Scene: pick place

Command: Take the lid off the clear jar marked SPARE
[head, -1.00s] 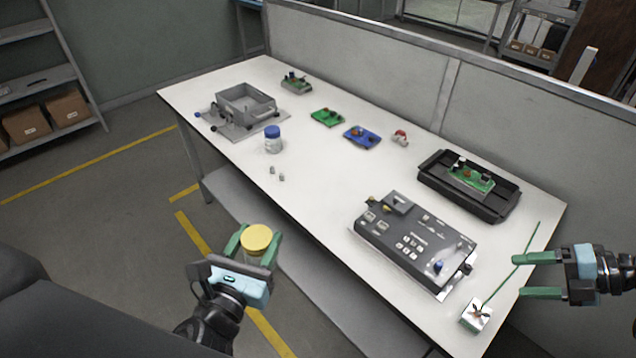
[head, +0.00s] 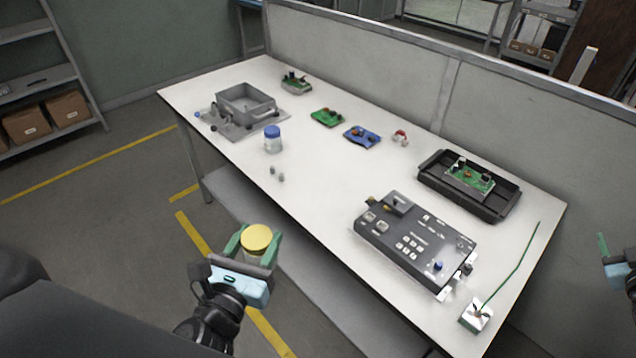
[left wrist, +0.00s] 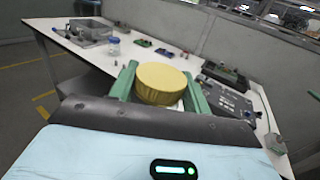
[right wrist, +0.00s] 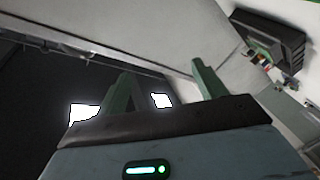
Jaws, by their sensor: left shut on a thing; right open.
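My left gripper (head: 258,240) is shut on a clear jar (head: 252,256) with a yellow lid (head: 257,238). It holds the jar upright in front of the table's near edge, over the floor. The lid is on the jar, and the left wrist view shows it between the green fingers (left wrist: 160,85). A second clear jar (head: 273,145) with a blue lid (head: 272,131) stands on the table. I cannot read a marking on either jar. My right gripper (right wrist: 161,75) is open and empty; the head view shows only part of it at the right edge.
The white table (head: 330,195) holds a grey bin (head: 245,108), circuit boards (head: 327,118), a black tray (head: 432,182), a dark control box (head: 415,245) and a small box with a green wire (head: 476,316). A grey partition (head: 500,130) closes the back. The table's middle is mostly clear.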

